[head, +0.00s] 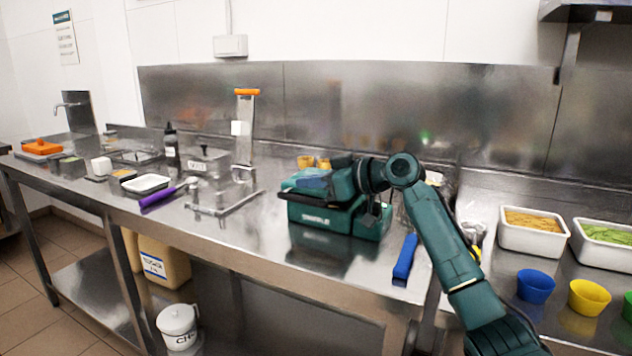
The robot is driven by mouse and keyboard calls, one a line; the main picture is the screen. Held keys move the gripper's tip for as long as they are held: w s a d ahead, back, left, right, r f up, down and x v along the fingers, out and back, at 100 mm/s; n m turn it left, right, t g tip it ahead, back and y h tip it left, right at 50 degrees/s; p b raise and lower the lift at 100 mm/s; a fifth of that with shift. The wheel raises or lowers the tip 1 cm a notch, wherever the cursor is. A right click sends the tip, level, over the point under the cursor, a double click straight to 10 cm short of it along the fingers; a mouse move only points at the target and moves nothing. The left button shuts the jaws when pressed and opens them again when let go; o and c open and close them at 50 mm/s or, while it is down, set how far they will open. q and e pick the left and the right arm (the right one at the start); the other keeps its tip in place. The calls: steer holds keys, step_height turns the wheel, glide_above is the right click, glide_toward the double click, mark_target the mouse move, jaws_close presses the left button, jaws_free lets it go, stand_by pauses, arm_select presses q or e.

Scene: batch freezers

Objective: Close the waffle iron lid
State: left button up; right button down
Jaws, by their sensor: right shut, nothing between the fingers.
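The waffle iron (335,219) is a teal box with a white label on its front, standing on the steel counter right of centre. Its upper part is low and roughly level, with a dark edge at the front left; whether the lid is fully down is hard to tell. My right gripper (311,184) comes in from the right and lies over the top of the iron, hiding part of the lid. Its fingers look shut and empty, close to or touching the lid; I cannot tell which. My left gripper is out of view.
A blue-handled tool (405,259) lies right of the iron near the front edge. A steel frame with an orange top (246,92) stands left. A purple-handled tool (161,197) lies further left. White food tubs (533,241) and blue (535,287) and yellow (588,297) cups stand right.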

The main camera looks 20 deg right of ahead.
step_height(320, 180, up, 3)
steer(key=shift+a+f+p, duration=0.1)
steer(key=shift+f+p, duration=0.05)
steer(key=shift+p, duration=0.55)
steer(key=shift+s+d+f+b, duration=0.2)
steer(key=shift+s+d+b, duration=0.2)
steer(key=shift+d, duration=0.15)
steer(key=shift+s+d+f+b, duration=0.2)
steer(key=shift+s+d+b, duration=0.1)
steer(key=shift+s+d, duration=0.15)
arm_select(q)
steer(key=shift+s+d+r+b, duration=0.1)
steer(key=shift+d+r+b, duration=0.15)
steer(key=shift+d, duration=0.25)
arm_select(e)
steer(key=v, duration=0.7)
steer(key=shift+s+r, duration=0.25)
steer(key=shift+r, duration=0.1)
